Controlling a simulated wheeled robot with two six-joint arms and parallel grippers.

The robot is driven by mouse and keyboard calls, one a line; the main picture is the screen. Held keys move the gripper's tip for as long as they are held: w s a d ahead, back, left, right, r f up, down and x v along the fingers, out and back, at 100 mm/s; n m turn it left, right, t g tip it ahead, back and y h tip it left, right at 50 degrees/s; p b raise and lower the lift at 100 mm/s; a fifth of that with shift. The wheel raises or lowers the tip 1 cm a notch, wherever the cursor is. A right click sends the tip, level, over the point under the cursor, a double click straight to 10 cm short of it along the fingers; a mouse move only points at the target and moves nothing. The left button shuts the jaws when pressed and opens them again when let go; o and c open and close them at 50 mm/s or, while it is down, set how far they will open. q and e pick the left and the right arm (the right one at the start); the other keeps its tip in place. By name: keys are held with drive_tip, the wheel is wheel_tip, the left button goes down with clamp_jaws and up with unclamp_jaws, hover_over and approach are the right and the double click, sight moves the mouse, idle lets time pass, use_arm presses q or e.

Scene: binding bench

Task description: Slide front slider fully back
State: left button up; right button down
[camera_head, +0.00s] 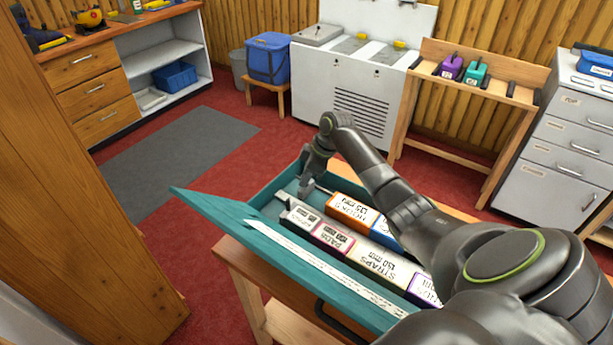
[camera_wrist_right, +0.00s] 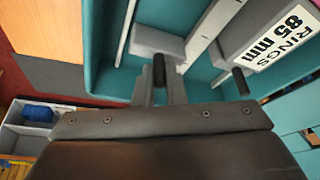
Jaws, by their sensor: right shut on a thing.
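The front slider (camera_head: 285,197) is a small grey piece in the open teal case, at the far left end of the front row of boxes. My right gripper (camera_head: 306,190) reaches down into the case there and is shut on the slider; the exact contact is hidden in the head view. The front row also has a PADS box (camera_head: 333,237) and a STRAPS box (camera_head: 378,265). My left gripper is not in view.
The teal lid (camera_head: 225,220) with a white strip stands along the near side of the case. A back row holds an orange box (camera_head: 350,209) and a blue box (camera_head: 385,234). The case rests on a wooden bench (camera_head: 236,268). A wooden panel (camera_head: 75,210) stands at left.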

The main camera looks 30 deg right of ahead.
drive_tip(key=w, duration=0.1)
drive_tip(key=w+a+b, duration=0.1)
drive_tip(key=w, duration=0.1)
drive_tip(key=shift+b, duration=0.3)
drive_tip(key=shift+w+a+r, duration=0.1)
drive_tip(key=shift+w+a, duration=0.05)
drive_tip(key=shift+w, duration=0.1)
drive_tip(key=c, duration=1.5)
unclamp_jaws()
drive_tip(key=shift+w, duration=0.1)
drive_tip(key=b+v, duration=0.2)
drive_tip(key=v, duration=1.5)
drive_tip(key=shift+r, duration=0.1)
